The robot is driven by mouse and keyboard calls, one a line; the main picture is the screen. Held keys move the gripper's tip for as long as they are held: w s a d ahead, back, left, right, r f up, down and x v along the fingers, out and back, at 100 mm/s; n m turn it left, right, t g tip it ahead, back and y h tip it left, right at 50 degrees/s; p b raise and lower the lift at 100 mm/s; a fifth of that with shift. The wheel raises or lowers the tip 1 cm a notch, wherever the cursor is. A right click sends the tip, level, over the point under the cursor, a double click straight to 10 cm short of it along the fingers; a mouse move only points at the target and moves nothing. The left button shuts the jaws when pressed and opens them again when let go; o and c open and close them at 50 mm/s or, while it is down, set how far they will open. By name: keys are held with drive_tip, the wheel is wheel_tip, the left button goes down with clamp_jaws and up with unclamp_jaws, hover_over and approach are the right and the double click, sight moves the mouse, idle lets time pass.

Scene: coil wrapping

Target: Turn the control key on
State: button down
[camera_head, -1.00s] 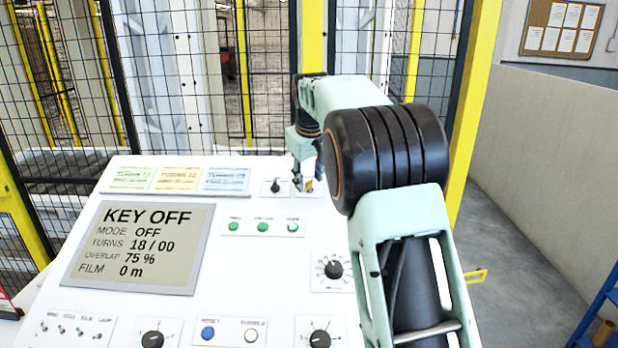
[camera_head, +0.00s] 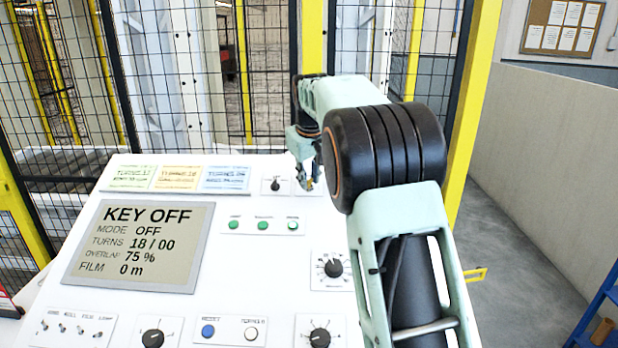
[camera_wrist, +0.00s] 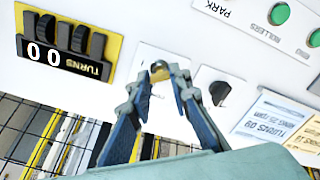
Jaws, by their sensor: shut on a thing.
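The control key (camera_wrist: 159,73) is a small brass-coloured piece on a white plate of the panel, between my fingertips in the wrist view. My gripper (camera_wrist: 162,70) is shut on it, one blue-grey finger on each side. In the head view my gripper (camera_head: 308,182) is at the panel's upper right edge, and the key is mostly hidden there. The display (camera_head: 140,245) reads KEY OFF, MODE OFF, TURNS 18 / 00, OVERLAP 75 %, FILM 0 m.
A black selector knob (camera_wrist: 220,92) sits close beside my gripper. A yellow-framed TURNS thumbwheel counter (camera_wrist: 70,45) reads 00 on the other side. Green buttons (camera_head: 263,226) and more knobs (camera_head: 333,268) lie nearer. A mesh fence (camera_head: 270,100) stands behind the panel.

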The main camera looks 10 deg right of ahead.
drive_tip(key=m, duration=0.3)
drive_tip(key=shift+m+p, duration=0.3)
drive_tip(key=shift+m, duration=1.7)
drive_tip(key=c, duration=1.8)
unclamp_jaws()
drive_tip(key=shift+o, duration=0.2)
drive_tip(key=v, duration=1.2)
drive_tip(key=shift+a, duration=0.15)
